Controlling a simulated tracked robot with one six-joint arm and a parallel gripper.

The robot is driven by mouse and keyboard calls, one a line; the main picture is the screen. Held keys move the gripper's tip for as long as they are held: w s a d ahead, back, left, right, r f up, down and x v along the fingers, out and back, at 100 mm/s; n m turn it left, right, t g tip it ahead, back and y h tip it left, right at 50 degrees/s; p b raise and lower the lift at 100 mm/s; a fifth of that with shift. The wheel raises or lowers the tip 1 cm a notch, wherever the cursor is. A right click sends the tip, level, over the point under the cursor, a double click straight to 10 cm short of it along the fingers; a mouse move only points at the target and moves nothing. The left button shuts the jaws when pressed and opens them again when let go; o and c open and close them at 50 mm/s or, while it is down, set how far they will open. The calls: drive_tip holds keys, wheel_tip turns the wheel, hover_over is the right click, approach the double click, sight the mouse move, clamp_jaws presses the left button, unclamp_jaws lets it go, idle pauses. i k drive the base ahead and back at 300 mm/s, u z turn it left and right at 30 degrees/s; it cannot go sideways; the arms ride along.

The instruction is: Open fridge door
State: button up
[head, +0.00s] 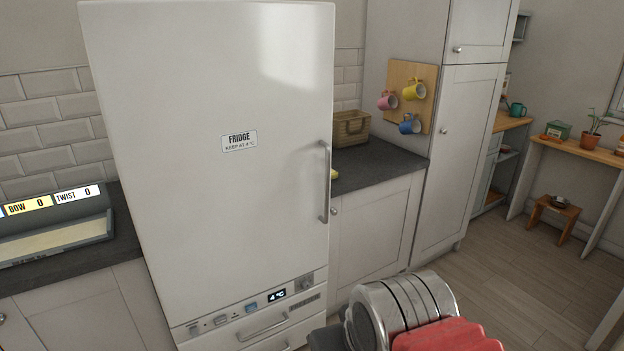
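The fridge door (215,210) is tall, white and glossy and fills the left middle of the head view. It looks shut, with no visible gap along its edges. A label reading "FRIDGE KEEP AT 4 °C" (239,141) is on its front. Its handle (326,183) is a vertical metal bar near the right edge, with nothing touching it. A silver ringed part and a red ribbed part of my arm show at the bottom right, below and right of the handle. I see no gripper fingertips.
Below the door are a control panel (250,306) and a drawer handle (263,327). A dark worktop (385,163) with a wicker basket (351,128) lies to the right. A tall cabinet (465,145) stands beyond it. Wooden floor (520,290) is clear at right.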

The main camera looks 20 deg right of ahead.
sight(217, 115)
drive_tip(key=u, duration=0.2)
drive_tip(key=i, duration=1.2)
drive_tip(key=u, duration=0.2)
